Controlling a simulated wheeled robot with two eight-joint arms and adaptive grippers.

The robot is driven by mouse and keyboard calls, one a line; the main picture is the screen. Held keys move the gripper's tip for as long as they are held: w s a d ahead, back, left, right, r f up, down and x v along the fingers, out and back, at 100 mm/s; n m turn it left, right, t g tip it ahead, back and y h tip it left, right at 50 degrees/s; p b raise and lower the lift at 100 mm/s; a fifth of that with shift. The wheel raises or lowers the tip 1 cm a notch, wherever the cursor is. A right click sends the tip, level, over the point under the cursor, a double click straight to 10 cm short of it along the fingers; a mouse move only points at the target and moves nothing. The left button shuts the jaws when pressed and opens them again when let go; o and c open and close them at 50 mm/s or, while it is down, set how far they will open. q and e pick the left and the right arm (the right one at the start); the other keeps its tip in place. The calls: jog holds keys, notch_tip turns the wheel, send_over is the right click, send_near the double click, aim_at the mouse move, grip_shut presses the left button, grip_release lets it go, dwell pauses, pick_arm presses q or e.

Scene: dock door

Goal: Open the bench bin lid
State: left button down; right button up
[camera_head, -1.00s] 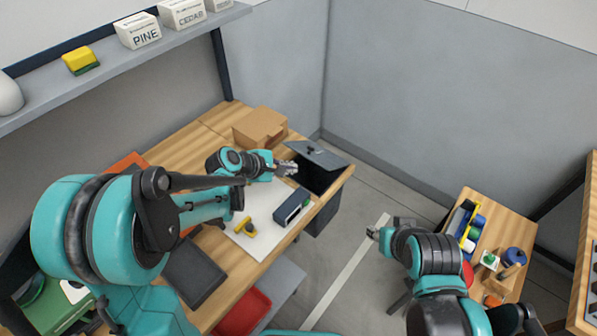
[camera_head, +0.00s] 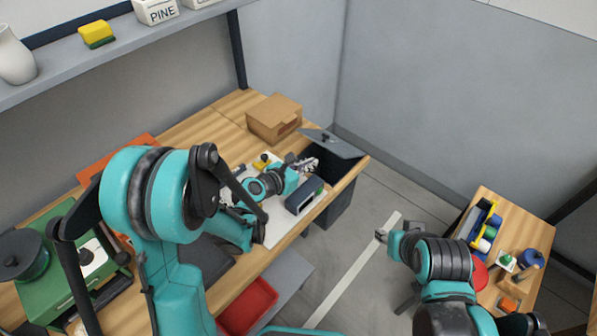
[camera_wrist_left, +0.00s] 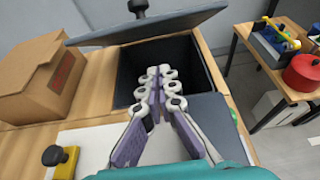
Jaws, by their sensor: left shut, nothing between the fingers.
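The bench bin (camera_head: 335,208) is set into the far right end of the wooden bench. Its dark grey lid (camera_head: 338,146) stands raised and tilted, with a dark knob on top. In the left wrist view the lid (camera_wrist_left: 165,24) is above and behind the dark opening (camera_wrist_left: 190,62). My left gripper (camera_head: 312,164) is at the near left side of the opening. In the wrist view its fingertips (camera_wrist_left: 160,72) are together and empty, over the opening and below the lid, apart from it. My right gripper (camera_head: 380,236) is over the floor, away from the bin; its fingers are too small to judge.
A cardboard box (camera_head: 274,120) stands left of the bin. A dark grey block-like case (camera_head: 304,200) lies just in front of it. A red bin (camera_head: 250,303) is below. A small side table (camera_head: 500,220) with tools stands right.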

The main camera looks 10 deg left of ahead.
pick_arm(q)
jog(key=r, duration=0.1)
jog(key=w+d+r, duration=0.1)
jog(key=w+r, duration=0.1)
jog(key=shift+w+d, duration=0.1)
jog(key=shift+d, duration=0.25)
jog(key=shift+r, duration=0.15)
